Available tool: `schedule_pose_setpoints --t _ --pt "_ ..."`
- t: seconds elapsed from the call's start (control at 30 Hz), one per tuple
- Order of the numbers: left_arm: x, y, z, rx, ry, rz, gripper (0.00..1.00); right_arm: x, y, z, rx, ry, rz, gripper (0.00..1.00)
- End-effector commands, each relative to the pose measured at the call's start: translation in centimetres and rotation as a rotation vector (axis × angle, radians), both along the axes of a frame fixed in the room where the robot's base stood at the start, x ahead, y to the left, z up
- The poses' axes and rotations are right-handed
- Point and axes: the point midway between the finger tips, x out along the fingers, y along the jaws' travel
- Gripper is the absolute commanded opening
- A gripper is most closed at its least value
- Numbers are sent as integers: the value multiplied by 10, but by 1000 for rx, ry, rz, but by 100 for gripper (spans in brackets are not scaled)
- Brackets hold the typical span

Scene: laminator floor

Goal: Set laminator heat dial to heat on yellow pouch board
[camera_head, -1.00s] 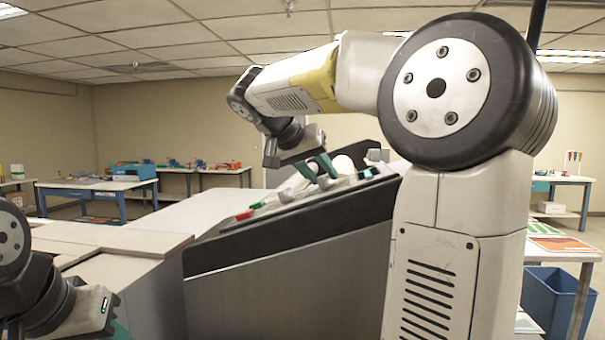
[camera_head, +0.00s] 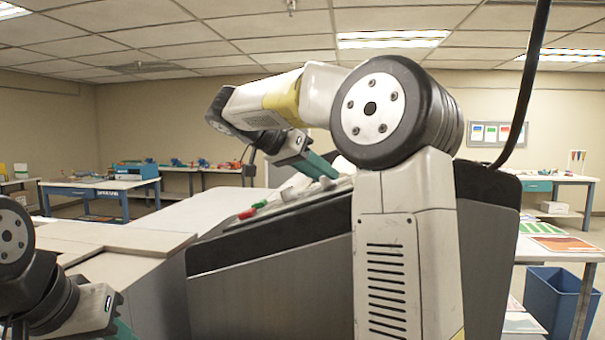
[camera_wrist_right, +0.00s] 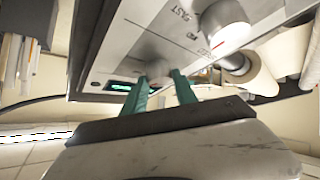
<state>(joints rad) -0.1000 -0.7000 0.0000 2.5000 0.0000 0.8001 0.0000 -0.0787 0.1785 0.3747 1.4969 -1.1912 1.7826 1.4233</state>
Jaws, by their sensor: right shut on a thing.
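The laminator (camera_head: 270,252) has a sloping control panel, seen from the side in the head view. My right gripper (camera_head: 325,172) reaches down to that panel. In the right wrist view its teal fingers (camera_wrist_right: 158,80) are shut on a pale grey knob (camera_wrist_right: 156,70) beside a small green-lit display (camera_wrist_right: 121,87). A larger white knob (camera_wrist_right: 225,27) sits near the lettering "FAST". I cannot read a label or setting on the gripped knob. My left gripper (camera_head: 122,328) is at the lower left, its fingertips cut off. I cannot pick out a yellow pouch board.
Red and green buttons (camera_head: 252,208) lie at the panel's near-left end. A pale flat surface (camera_head: 110,238) is at the left. At the right are a table with coloured sheets (camera_head: 562,243) and a blue bin (camera_head: 552,300). Workbenches stand along the back.

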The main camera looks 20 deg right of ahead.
Motion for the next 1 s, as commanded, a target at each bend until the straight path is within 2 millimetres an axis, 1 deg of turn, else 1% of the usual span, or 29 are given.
schedule_pose_setpoints --t 0.27,0.3,0.37,0.4,0.67,0.77,0.87,1.0 --pt "0 0 0 0 0 0 36 0 1 -2 4 5 1 0" --pt "0 0 0 0 0 0 36 0 1 -2 4 5 1 40" --pt "0 0 0 0 0 0 36 0 1 -2 4 5 1 52" --pt "0 0 0 0 0 0 36 0 1 -2 3 5 1 56" --pt "0 0 0 0 0 0 36 0 0 -1 2 3 0 56" --pt "0 0 0 0 0 0 36 0 4 1 2 2 1 56" --pt "0 0 0 0 0 0 36 -2 15 8 2 1 5 56" --pt "0 0 0 0 0 0 36 -6 36 21 3 1 5 56"
